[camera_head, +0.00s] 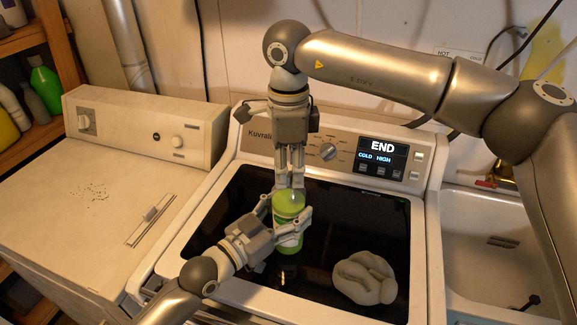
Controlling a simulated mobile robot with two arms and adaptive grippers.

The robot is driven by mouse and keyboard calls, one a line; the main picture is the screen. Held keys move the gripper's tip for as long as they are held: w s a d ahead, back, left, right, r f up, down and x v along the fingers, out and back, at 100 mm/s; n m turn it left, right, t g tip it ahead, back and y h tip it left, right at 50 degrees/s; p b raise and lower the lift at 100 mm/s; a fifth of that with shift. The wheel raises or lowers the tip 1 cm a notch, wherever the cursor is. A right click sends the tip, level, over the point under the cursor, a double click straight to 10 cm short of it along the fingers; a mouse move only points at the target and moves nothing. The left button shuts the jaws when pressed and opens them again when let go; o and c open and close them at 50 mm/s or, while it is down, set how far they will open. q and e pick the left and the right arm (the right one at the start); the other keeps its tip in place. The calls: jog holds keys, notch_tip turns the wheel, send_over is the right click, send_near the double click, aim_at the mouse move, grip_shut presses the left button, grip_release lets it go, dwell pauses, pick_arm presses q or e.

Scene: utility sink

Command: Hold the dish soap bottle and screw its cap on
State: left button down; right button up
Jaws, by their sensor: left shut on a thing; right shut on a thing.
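The green dish soap bottle (289,205) stands upright over the dark lid of the washer, near the middle of the view. My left gripper (290,222) comes in from the lower left and is shut around the bottle's body. My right gripper (291,184) points straight down from above and is shut at the top of the bottle. The cap lies between its fingers and is mostly hidden, so I cannot tell how it sits on the neck. The bottle's lower part is partly hidden by my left gripper.
The control panel (345,155) rises behind. A white sink (490,225) is at right, a second white machine (90,200) at left. Shelves with bottles (45,85) stand far left.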

jog(key=o, duration=1.2)
notch_tip(320, 180, up, 12)
jog(key=shift+r, duration=0.1)
pick_arm(q)
jog(key=shift+c, duration=1.5)
grip_release()
